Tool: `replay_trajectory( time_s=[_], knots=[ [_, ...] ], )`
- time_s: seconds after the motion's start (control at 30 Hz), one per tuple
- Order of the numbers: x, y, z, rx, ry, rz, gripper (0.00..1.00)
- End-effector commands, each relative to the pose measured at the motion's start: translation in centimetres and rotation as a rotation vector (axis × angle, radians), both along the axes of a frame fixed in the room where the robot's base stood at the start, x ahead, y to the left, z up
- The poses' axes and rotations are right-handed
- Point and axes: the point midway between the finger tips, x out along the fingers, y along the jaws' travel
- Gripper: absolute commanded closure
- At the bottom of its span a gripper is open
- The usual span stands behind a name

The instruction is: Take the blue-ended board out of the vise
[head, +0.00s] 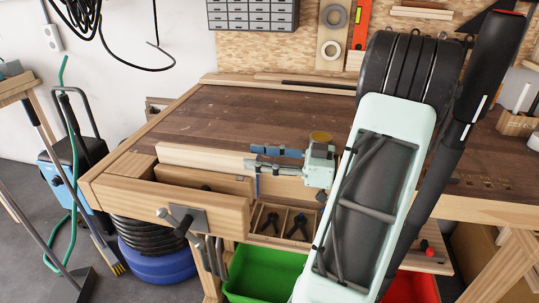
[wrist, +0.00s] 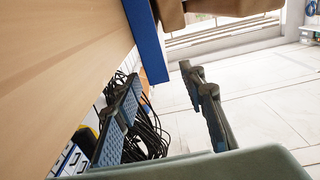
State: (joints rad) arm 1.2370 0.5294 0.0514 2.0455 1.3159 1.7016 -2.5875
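The wooden vise (head: 165,207) is on the left front of the bench, with its screw handle (head: 185,222) facing out. The board (head: 205,180) appears to sit between its front jaw and the bench edge. The board's blue end (head: 257,186) faces right and also shows at the top of the wrist view (wrist: 147,40). My gripper (head: 250,157) is just right of that end, fingers pointing left. In the wrist view my gripper (wrist: 160,75) is open and empty, its two fingers well apart. I cannot tell whether a finger touches the board.
The bench top (head: 230,115) is mostly clear. An open compartment with dark clamps (head: 285,222) lies below the gripper, above a green bin (head: 262,272). A blue-based coil (head: 155,262) stands on the floor under the vise. My arm covers the right middle of the head view.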

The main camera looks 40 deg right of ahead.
Motion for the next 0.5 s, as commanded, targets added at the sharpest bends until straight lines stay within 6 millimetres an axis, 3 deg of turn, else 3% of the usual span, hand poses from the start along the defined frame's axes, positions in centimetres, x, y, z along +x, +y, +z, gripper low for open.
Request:
replay_trajectory(
  time_s=[0.2, 0.5],
  knots=[
    [3.3, 2.7, 0.5, 0.003, 0.001, 0.004, 0.62],
    [6.0, 4.7, 0.2, 0.001, 0.001, 0.001, 0.62]
  ],
)
